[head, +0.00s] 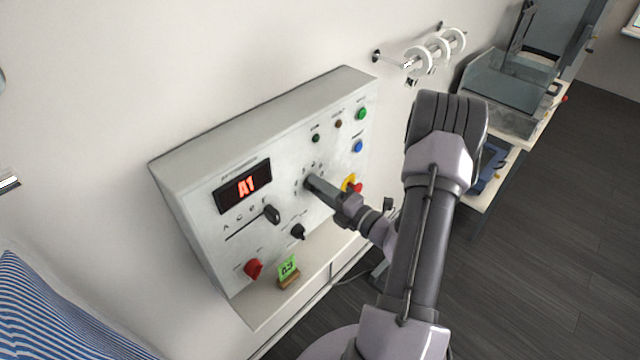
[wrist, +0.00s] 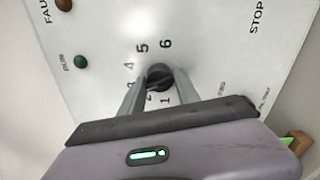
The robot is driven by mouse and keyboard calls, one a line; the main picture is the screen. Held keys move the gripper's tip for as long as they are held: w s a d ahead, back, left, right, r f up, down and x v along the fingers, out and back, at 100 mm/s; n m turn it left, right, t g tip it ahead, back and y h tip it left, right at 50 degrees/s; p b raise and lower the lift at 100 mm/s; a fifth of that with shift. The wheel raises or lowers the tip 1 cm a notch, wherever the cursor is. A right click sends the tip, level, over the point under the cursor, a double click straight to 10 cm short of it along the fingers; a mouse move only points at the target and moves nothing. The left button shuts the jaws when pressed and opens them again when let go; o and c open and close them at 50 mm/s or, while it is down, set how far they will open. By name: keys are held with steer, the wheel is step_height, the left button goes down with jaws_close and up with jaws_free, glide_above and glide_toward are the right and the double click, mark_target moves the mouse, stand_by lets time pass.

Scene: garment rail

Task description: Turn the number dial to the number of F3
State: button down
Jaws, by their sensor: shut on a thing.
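The number dial (wrist: 158,77) is a dark round knob on the panel, with the numbers 1 to 6 printed around it in the wrist view. My gripper (wrist: 152,88) is shut on this dial, one finger on each side. In the head view my gripper (head: 311,182) reaches the panel face from the right and hides the dial. Its pointer direction cannot be told. The red display (head: 244,187) appears to read A1. A dark lever (head: 271,214) sits at the right part of a lettered slot below the display.
The panel (head: 205,225) also carries a black knob (head: 297,231), a red knob (head: 253,269), a red stop button (head: 355,186) on yellow, and green and blue buttons. A green card (head: 287,268) stands on the ledge below. A rail with white rings (head: 440,48) is at upper right.

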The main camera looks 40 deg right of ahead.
steer(key=shift+m, duration=0.3)
steer(key=c, duration=0.9)
jaws_free()
steer(key=shift+s, duration=0.1)
steer(key=s, duration=0.5)
steer(key=s+d, duration=0.1)
steer(key=s, duration=1.1)
steer(key=shift+s+d, duration=0.1)
steer(key=shift+d, duration=0.1)
